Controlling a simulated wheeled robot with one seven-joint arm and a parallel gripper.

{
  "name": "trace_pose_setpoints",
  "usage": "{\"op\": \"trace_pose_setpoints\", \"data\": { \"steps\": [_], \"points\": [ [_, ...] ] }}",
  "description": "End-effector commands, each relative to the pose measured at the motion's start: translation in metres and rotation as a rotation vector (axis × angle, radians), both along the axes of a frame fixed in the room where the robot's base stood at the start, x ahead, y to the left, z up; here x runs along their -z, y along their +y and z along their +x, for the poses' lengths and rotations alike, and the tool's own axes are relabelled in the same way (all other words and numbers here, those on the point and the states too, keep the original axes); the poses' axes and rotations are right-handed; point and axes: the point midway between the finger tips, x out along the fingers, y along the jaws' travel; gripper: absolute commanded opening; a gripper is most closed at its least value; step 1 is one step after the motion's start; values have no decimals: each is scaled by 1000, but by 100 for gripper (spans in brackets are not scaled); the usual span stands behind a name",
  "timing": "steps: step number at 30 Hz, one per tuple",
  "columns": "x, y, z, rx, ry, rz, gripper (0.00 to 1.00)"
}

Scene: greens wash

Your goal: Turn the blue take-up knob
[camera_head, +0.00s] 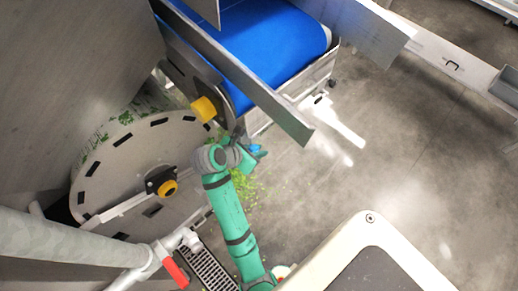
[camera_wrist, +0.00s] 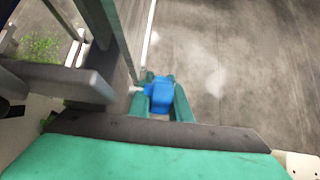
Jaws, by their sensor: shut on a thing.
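The blue take-up knob (camera_wrist: 161,92) shows in the wrist view between the two green fingers of my gripper (camera_wrist: 162,100). The fingers are shut on it, one at each side. In the head view the knob (camera_head: 254,148) is a small blue patch at the end of my green arm, below the metal side rail of the blue-belt conveyor. My gripper (camera_head: 250,155) is partly hidden there by my wrist. The knob's shaft side is mostly hidden; a short pale rod shows to its left in the wrist view.
The conveyor's blue belt (camera_head: 262,42) and its metal side rail (camera_head: 255,85) lie just above my arm. A large round slotted cover (camera_head: 130,170) stands at left. Green scraps lie on the floor; open floor (camera_head: 420,140) is at right.

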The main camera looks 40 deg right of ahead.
Motion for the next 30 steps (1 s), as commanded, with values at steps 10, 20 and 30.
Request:
{"op": "trace_pose_setpoints", "data": {
  "steps": [10,20,30],
  "points": [
    [1,1,0,0,3,26,0],
    [1,1,0,1,3,25,25],
    [-7,7,0,-2,0,23,25]
  ]
}}
